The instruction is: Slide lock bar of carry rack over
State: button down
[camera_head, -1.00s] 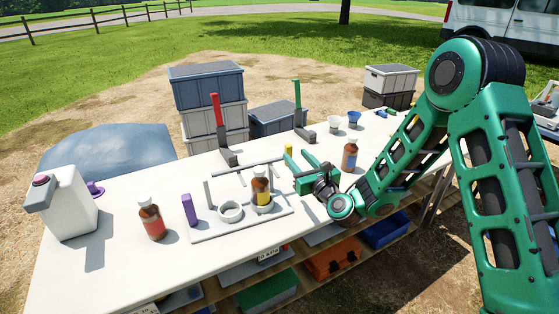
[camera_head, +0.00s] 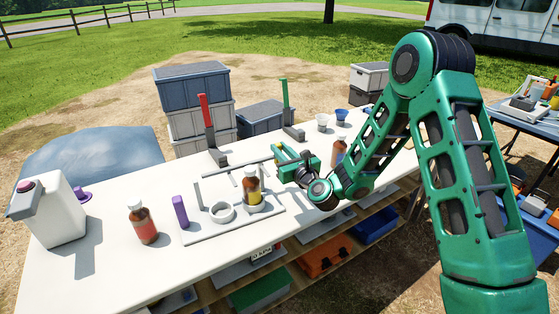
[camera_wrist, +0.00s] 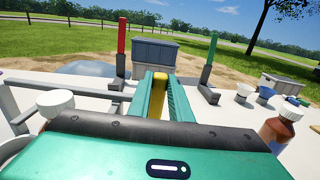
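The carry rack (camera_head: 204,232) is a pale plate on the white table, with an empty ring and a brown bottle (camera_head: 252,187) in its other place. The grey lock bar (camera_head: 228,170) runs level just behind and above the bottle's white cap. A yellow grip (camera_head: 277,158) is at the bar's right end; whether they join is hidden. My gripper (camera_head: 287,157) comes from the right with its fingers around this grip. In the wrist view the yellow grip (camera_wrist: 158,95) fills the gap between my fingers (camera_wrist: 162,98), with no space seen.
A red-handled post (camera_head: 207,125) and a green-handled post (camera_head: 287,110) stand behind. A brown bottle (camera_head: 338,152) stands close to my wrist, with two cups beyond. A purple block (camera_head: 180,212), another bottle (camera_head: 142,223) and a white jug (camera_head: 55,212) stand on the left.

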jog(key=shift+s+a, duration=0.3)
jog(key=shift+a, duration=0.3)
jog(key=shift+s+a, duration=0.3)
jog(key=shift+a, duration=0.3)
jog(key=shift+a+f, duration=0.1)
jog(key=shift+a, duration=0.05)
jog(key=c, duration=1.5)
grip_release()
